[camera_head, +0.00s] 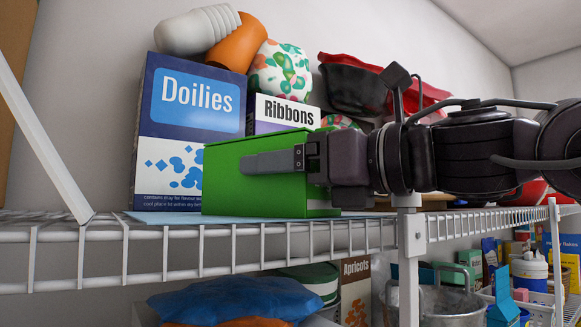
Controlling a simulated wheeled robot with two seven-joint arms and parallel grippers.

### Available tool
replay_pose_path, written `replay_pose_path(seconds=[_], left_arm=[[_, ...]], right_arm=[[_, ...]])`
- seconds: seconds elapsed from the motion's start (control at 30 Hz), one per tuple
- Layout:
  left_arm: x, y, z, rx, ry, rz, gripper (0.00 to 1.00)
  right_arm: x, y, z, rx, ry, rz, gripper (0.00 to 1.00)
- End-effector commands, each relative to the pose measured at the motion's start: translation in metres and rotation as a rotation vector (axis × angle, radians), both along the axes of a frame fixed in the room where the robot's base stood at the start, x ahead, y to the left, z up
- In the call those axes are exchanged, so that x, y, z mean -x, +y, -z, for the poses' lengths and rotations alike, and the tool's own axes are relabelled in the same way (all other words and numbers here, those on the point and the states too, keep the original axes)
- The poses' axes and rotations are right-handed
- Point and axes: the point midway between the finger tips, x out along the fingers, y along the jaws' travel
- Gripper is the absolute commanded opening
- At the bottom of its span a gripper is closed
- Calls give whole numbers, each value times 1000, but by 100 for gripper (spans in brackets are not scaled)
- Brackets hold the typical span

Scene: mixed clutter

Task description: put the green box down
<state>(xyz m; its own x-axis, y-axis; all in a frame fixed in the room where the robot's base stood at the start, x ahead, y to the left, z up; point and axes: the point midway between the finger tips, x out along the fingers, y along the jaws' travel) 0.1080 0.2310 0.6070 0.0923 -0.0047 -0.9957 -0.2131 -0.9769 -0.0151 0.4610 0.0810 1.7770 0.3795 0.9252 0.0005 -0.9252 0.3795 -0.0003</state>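The green box (235,190) is at the middle of the upper wire shelf, in front of the Doilies box. My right gripper (280,162) comes in from the right, level, at the box. One grey finger lies along the box's near face; the other finger is hidden by the box. The gripper appears shut on the box. The box's underside is at about the level of the shelf (85,232), close to a light blue flat sheet (160,217); I cannot tell if it touches. My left gripper is not in view.
The Doilies box (190,130) and Ribbons box (285,108) stand behind. Cups and a patterned bowl (280,72) sit on top, with dark and red bowls (352,88) to the right. The shelf is bare at far left. A white post (410,250) stands at the front.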

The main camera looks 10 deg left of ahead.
Motion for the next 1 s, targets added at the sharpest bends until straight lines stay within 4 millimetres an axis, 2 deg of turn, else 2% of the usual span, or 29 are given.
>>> replay_pose_path(seconds=[0.03,0.13,0.47,0.67,1.0], left_arm=[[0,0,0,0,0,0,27],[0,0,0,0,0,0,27],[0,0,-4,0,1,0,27],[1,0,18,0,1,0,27],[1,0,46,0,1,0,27]], right_arm=[[0,0,0,0,0,0,86],[0,0,0,0,0,0,99],[0,0,-5,0,0,0,99],[10,-27,2,-1,-2,3,99],[37,-92,0,-1,-2,2,99]])
